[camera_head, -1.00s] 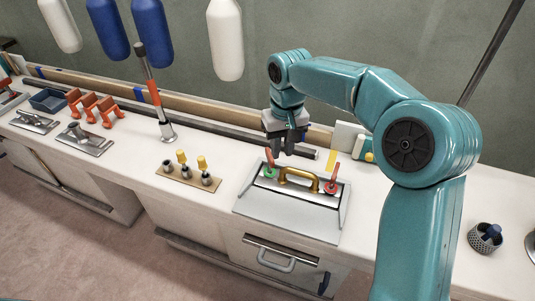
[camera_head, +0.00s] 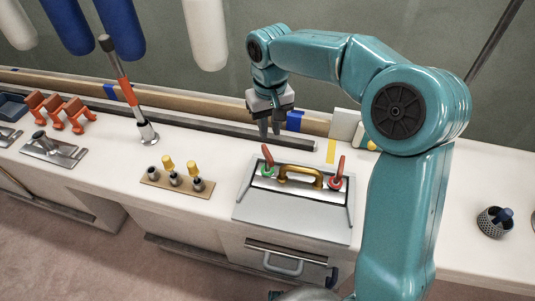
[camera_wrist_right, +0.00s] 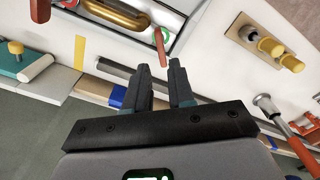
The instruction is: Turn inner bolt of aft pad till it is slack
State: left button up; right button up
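Two flat metal plates lie on the counter at the left; the nearer one (camera_head: 55,150) carries a short grey post. I cannot tell which fitting is the aft pad, and bolt heads are too small to make out. A grey panel (camera_head: 293,212) has a gold handle (camera_head: 301,172) between two red levers, one on a green base (camera_head: 266,170) and one on a red base (camera_head: 336,183). My right gripper (camera_head: 270,132) is open and empty above the counter, just behind the green-based lever. Its apart fingers show in the right wrist view (camera_wrist_right: 160,80). My left gripper is out of view.
A wooden strip (camera_head: 150,181) with several small fittings, two yellow-topped, lies left of the panel. An upright orange-gripped lever (camera_head: 128,92) stands behind it. Orange clamps (camera_head: 58,110) are at left, a perforated cup (camera_head: 493,224) at right. A dark bar (camera_head: 210,132) runs behind.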

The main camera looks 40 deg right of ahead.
aim_at(269, 155)
notch_tip(269, 155, down, 11)
jog(key=shift+w+d+b, duration=0.1)
jog(key=shift+b, duration=0.45)
